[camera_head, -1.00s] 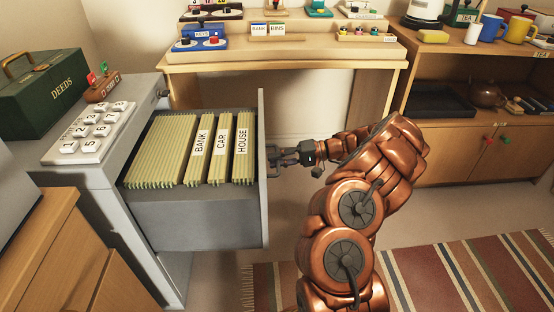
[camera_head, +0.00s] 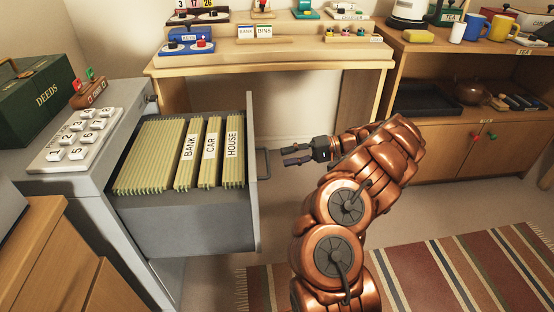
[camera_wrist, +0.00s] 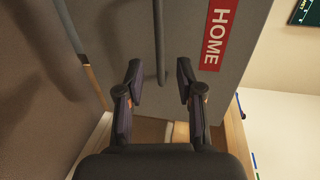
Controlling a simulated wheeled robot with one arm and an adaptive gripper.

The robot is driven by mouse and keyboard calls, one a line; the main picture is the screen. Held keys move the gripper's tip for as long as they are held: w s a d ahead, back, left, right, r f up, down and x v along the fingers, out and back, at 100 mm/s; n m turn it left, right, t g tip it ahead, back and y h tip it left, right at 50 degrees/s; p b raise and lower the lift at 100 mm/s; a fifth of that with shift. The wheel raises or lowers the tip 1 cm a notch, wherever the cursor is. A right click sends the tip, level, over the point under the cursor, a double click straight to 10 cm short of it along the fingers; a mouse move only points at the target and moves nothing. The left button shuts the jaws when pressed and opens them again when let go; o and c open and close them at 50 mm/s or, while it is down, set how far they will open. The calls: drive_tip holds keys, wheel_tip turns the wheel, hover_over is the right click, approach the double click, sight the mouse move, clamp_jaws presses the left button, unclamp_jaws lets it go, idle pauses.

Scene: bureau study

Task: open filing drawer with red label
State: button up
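The filing drawer (camera_head: 185,225) is pulled well out of the grey cabinet (camera_head: 85,190) and holds hanging files tabbed BANK, CAR and HOUSE. Its front panel is edge-on in the head view. In the wrist view the drawer front (camera_wrist: 120,40) bears a red label (camera_wrist: 218,35) reading HOME and a grey bar handle (camera_wrist: 159,45).
A wooden desk (camera_head: 270,62) with small items stands behind the drawer. A green DEEDS box (camera_head: 40,100) and a number pad (camera_head: 75,140) sit on the cabinet. A shelf unit (camera_head: 440,150) is at right. Floor around the striped rug (camera_head: 440,265) is clear.

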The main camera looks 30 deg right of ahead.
drive_tip(key=v, duration=0.4)
drive_tip(key=shift+s+d, duration=0.15)
drive_tip(key=shift+d, duration=0.2)
drive_tip(key=shift+s, duration=0.1)
idle(0.3)
